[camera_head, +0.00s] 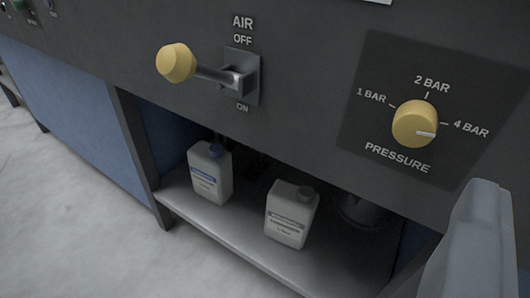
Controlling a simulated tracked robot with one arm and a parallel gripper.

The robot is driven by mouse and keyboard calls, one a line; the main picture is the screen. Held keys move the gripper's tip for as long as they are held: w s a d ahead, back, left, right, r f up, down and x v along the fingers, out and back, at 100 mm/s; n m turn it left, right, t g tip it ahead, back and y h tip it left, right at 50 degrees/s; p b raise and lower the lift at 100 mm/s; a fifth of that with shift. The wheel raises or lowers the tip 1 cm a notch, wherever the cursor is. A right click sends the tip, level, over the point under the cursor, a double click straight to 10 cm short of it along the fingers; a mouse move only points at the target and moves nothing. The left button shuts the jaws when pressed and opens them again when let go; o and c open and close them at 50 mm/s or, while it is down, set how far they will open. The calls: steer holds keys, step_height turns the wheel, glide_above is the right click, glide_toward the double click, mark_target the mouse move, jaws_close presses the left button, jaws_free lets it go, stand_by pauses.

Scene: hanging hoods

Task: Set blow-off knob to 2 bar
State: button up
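The yellow pressure knob (414,124) is on the dark front panel at the right. Labels 1 BAR, 2 BAR and 4 BAR stand around it, with PRESSURE below. Its pale pointer mark faces right, toward the 4 BAR tick. A grey-blue part at the lower right edge (474,240) looks like one finger of my gripper. It is below and right of the knob, apart from it in the picture. The other finger is out of view, so I cannot tell how far the gripper is open.
An AIR lever with a yellow ball end (176,63) sticks out from the panel, between OFF and ON labels. Below, a shelf (225,235) holds two white bottles (210,172) (291,213) and a dark round object (362,211). Open floor (60,210) lies at the left.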

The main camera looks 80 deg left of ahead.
mark_target(410, 134)
steer(key=s+a+f+g+y, duration=0.1)
steer(key=s+a+f+y, duration=0.1)
steer(key=s+f, duration=0.3)
steer(key=x, duration=0.4)
steer(key=b+x, duration=0.1)
steer(key=x, duration=0.4)
steer(key=f+b+x, duration=0.1)
steer(key=x, duration=0.4)
steer(key=shift+w+a, duration=0.1)
steer(key=shift+w, duration=0.1)
steer(key=shift+r, duration=0.1)
